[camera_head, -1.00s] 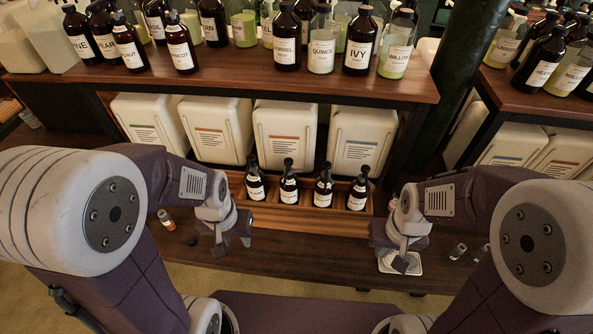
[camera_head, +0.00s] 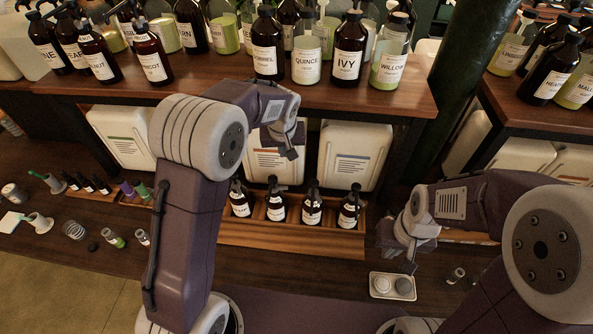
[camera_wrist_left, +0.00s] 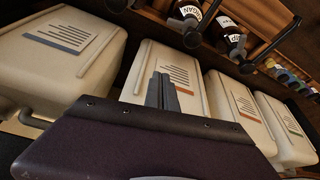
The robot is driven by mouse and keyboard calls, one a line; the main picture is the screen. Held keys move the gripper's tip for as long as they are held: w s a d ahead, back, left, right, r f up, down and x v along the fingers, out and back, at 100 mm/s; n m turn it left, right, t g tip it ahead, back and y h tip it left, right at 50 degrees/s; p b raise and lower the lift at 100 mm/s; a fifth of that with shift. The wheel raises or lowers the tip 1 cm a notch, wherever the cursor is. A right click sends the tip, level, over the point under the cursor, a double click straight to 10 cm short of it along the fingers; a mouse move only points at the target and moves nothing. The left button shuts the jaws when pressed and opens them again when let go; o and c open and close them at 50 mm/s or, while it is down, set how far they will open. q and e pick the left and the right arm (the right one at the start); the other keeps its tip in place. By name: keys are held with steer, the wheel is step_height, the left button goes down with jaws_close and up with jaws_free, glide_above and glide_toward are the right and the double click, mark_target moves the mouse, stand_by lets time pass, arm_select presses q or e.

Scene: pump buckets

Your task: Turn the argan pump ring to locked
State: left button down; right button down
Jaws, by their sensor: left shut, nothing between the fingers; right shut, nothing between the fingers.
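Several dark pump bottles with white labels stand in a wooden tray (camera_head: 290,240) on the lower shelf in the head view. In the left wrist view a bottle with a label reading "GAN" (camera_wrist_left: 188,12), seemingly the argan one, is partly cut off at the top, its dark pump head (camera_wrist_left: 191,38) in front of it. I cannot tell which head-view bottle it is. Ring positions are too small to read. My left gripper (camera_head: 288,150) is shut and empty above and behind the bottles, before the white canisters. My right gripper (camera_head: 409,262) is shut and empty, right of the tray.
White canisters (camera_head: 352,155) stand behind the tray, under a shelf (camera_head: 215,92) crowded with bottles. A small tray with two round pieces (camera_head: 403,298) lies below my right gripper. Small bottles and vials (camera_head: 115,238) lie at left. My left upper arm crosses the front.

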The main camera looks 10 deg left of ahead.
mark_target(283, 188)
arm_select(q)
step_height(283, 188, down, 10)
steer(key=s+p, duration=0.1)
steer(key=s, duration=0.1)
steer(key=shift+s+d+f+p, duration=0.2)
steer(key=shift+s+d+p, duration=0.1)
steer(key=shift+d+p, duration=0.1)
arm_select(e)
steer(key=shift+s+a+r, duration=0.15)
steer(key=shift+s+r, duration=0.15)
steer(key=shift+r, duration=0.2)
steer(key=shift+s+a+r, duration=0.1)
steer(key=shift+s+r, duration=0.15)
steer(key=shift+r, duration=0.25)
arm_select(q)
steer(key=shift+m, duration=0.3)
arm_select(e)
steer(key=shift+s, duration=0.1)
